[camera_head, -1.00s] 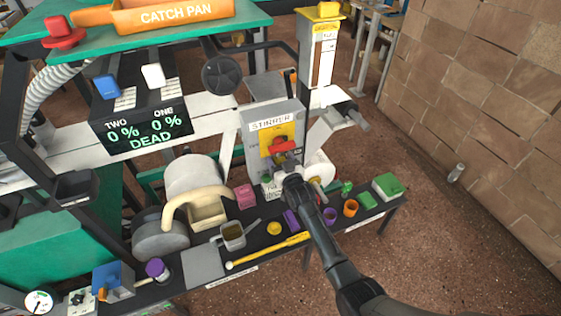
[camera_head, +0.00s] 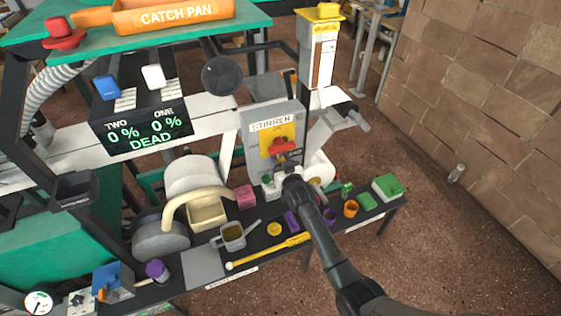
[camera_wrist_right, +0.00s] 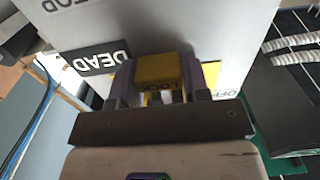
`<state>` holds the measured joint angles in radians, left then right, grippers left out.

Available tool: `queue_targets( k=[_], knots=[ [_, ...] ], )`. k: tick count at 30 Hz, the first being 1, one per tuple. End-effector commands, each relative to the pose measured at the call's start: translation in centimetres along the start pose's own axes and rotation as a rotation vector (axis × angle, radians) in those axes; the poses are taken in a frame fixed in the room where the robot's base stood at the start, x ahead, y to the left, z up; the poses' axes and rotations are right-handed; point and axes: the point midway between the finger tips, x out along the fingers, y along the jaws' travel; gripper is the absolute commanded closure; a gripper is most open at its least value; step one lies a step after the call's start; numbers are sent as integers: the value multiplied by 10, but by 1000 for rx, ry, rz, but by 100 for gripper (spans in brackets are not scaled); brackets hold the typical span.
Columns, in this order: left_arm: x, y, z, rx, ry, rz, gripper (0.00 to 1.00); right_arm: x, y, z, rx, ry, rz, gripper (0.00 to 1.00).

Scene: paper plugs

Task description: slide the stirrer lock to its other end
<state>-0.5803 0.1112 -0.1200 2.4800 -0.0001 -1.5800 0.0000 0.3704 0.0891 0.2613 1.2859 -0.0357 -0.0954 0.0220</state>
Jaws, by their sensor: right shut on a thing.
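The stirrer box (camera_head: 249,148) is a grey upright box with a "STIRRER" label, a yellow panel and a red handle (camera_head: 283,147). In the right wrist view, the yellow block marked "LOCK" (camera_wrist_right: 162,72), the stirrer lock, sits between the two fingers of my right gripper (camera_wrist_right: 155,85). The gripper is shut on it, close against a light grey face. In the head view, my right gripper (camera_head: 284,172) is at the lower part of the stirrer box, and my arm hides the lock. My left gripper is not in view.
The dark bench holds a pink block (camera_head: 245,195), a grey jug (camera_head: 233,236), a yellow rod (camera_head: 268,252), an orange cup (camera_head: 350,208) and green blocks around my right arm. A "DEAD" display (camera_head: 150,133) stands left.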

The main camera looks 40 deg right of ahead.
Motion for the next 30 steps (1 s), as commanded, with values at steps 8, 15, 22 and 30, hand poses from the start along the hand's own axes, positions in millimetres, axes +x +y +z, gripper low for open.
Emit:
queue_targets(
  k=[8, 15, 22, 30],
  knots=[
    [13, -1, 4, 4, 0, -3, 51, 0, 0, 28, 0, -1, 0, 100],
    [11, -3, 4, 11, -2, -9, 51, -1, 0, 29, 0, -7, 0, 100],
    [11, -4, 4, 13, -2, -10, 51, 0, 0, 28, 0, -4, 0, 36],
    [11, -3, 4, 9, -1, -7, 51, 0, 0, 26, 0, -1, 0, 32]
  ],
)
